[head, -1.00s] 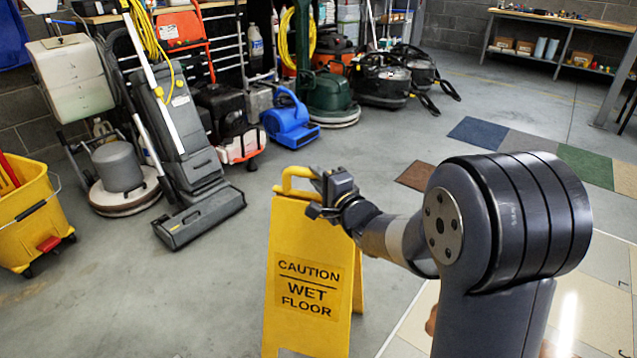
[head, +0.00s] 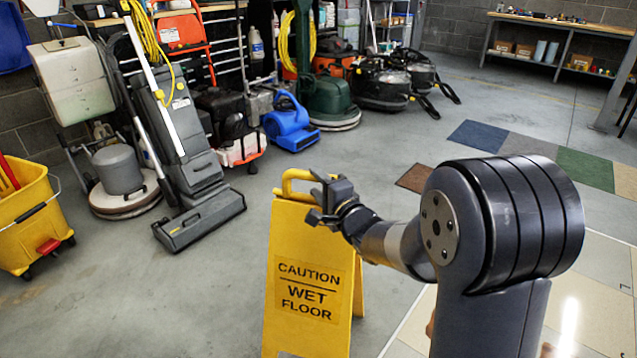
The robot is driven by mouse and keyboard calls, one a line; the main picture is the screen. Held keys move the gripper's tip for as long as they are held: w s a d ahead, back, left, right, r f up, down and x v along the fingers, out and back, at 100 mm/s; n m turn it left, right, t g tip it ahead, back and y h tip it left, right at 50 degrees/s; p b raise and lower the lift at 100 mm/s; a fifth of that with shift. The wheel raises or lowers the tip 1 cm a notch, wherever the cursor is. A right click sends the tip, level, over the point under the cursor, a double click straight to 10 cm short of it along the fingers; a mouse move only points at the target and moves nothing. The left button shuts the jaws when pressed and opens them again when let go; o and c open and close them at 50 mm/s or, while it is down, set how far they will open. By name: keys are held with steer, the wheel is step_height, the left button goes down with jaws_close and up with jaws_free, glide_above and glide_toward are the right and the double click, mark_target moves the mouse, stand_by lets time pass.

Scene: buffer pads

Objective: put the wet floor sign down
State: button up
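The yellow wet floor sign (head: 283,245) stands upright at lower centre in the head view, its front panel reading "CAUTION WET FLOOR". Its rear panel shows to the right, a little apart from the front one. The yellow loop handle (head: 289,184) is at the top. My gripper (head: 315,196) is at the right side of the handle and the sign's top edge, overlapping both. Whether its fingers are closed around the handle is hard to see. The front panel's bottom runs to the picture's lower edge, so its floor contact cannot be judged.
A yellow mop bucket (head: 28,222) is at far left. A grey upright floor machine (head: 195,170) and a blue blower (head: 290,125) stand behind. Carpet samples (head: 476,133) lie at right. Bare grey floor (head: 190,300) is free left of the sign.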

steer(key=shift+r, duration=0.15)
steer(key=shift+r, duration=0.3)
steer(key=shift+r+p, duration=0.5)
steer(key=shift+r, duration=0.1)
steer(key=p+v, duration=0.2)
steer(key=v, duration=1)
steer(key=shift+f, duration=0.3)
